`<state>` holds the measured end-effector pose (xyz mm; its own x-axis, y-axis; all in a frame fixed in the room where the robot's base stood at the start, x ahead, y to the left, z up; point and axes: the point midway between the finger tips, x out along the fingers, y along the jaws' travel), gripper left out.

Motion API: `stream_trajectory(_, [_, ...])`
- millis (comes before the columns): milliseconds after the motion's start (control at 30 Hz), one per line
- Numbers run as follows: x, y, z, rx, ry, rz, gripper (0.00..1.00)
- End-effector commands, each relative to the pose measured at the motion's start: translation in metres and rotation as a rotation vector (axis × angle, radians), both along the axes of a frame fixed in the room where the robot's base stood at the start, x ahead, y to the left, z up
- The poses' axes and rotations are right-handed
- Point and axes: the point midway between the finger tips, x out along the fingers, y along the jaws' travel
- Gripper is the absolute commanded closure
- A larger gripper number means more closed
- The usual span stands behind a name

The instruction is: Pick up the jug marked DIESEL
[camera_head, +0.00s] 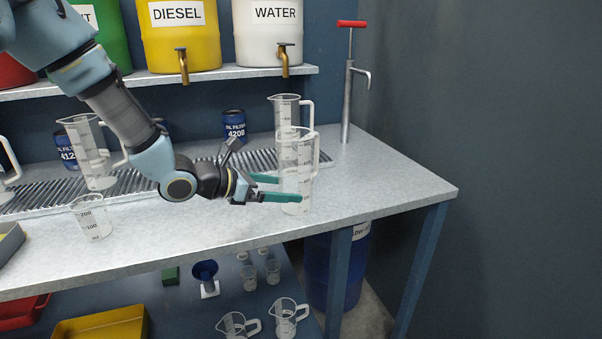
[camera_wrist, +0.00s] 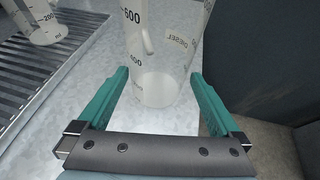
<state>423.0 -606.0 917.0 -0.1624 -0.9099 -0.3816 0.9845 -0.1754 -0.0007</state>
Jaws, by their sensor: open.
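A clear measuring jug (camera_head: 297,158) stands upright near the right end of the metal bench. In the wrist view this jug (camera_wrist: 168,88) bears a small label reading DIESEL, and its handle faces the camera's side. My gripper (camera_head: 284,188) is open at the jug's lower part, its green fingers level with the bench. In the wrist view the fingers (camera_wrist: 160,78) lie on either side of the jug's base. Whether they touch it I cannot tell.
Another clear jug (camera_head: 284,106) stands close behind. A red-handled pump (camera_head: 347,95) is at the back right. A small beaker (camera_head: 91,220) and another jug (camera_head: 94,150) stand left. Yellow DIESEL (camera_head: 178,45) and white WATER (camera_head: 268,45) drums are on the shelf.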

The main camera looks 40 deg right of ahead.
Motion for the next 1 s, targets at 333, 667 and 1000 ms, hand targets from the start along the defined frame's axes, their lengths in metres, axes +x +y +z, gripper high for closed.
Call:
stream_trajectory(333, [-0.006,-0.036,-0.012,0.0,0.003,-0.001,0.0])
stream_trajectory(667, [-0.008,-0.051,-0.02,0.002,-0.001,0.001,0.0])
stream_trajectory(1000, [-0.007,-0.05,-0.02,0.002,-0.001,0.001,0.29])
